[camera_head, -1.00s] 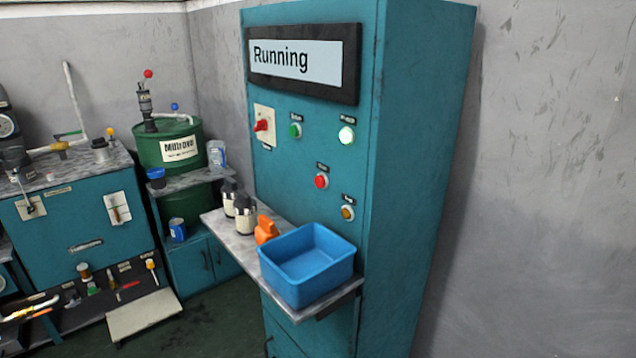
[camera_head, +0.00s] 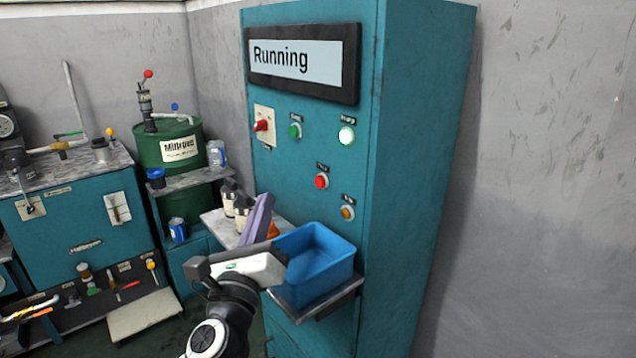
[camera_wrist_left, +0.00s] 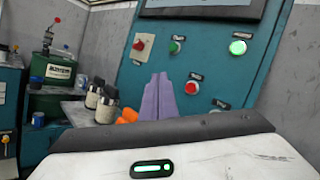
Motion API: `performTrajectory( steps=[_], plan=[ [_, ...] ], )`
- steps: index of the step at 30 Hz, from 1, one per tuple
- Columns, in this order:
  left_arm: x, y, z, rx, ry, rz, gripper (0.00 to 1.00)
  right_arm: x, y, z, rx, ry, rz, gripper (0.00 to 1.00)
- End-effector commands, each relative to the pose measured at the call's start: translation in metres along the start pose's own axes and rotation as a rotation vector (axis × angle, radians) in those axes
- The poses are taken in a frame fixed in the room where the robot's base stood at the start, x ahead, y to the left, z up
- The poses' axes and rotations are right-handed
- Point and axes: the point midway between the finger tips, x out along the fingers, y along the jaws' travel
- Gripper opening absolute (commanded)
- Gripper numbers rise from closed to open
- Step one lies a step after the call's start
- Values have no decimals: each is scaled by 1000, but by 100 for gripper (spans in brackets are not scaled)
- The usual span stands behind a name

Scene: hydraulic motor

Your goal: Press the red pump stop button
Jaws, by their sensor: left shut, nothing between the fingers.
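The red stop button (camera_head: 321,181) is a round knob on the front of the teal cabinet (camera_head: 290,160), below the green button and the lit white-green lamp. It also shows in the left wrist view (camera_wrist_left: 191,88), just right of the fingertips. My left gripper (camera_head: 264,200) has come up in front of the cabinet shelf, its purple fingers shut and empty, pointing up toward the panel. It is lower than the red button and to its left, apart from it. In the left wrist view the fingers (camera_wrist_left: 159,80) stand together. My right gripper is not in view.
A red rotary switch (camera_head: 261,125), green button (camera_head: 295,131) and amber button (camera_head: 347,213) are nearby. The display (camera_head: 300,62) reads "Running".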

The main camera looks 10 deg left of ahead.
Motion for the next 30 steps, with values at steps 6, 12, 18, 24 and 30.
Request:
performTrajectory(
  steps=[6,12,18,24,30],
  plan=[
    [0,0,0,-1,0,1,0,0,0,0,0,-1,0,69],
    [4,-2,-3,0,-1,0,0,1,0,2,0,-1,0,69],
    [20,-15,-15,1,-3,-2,0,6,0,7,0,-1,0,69],
    [40,-30,-30,1,-3,-2,0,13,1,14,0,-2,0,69],
    [55,-40,-41,0,-1,0,0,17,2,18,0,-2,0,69]
  ],
)
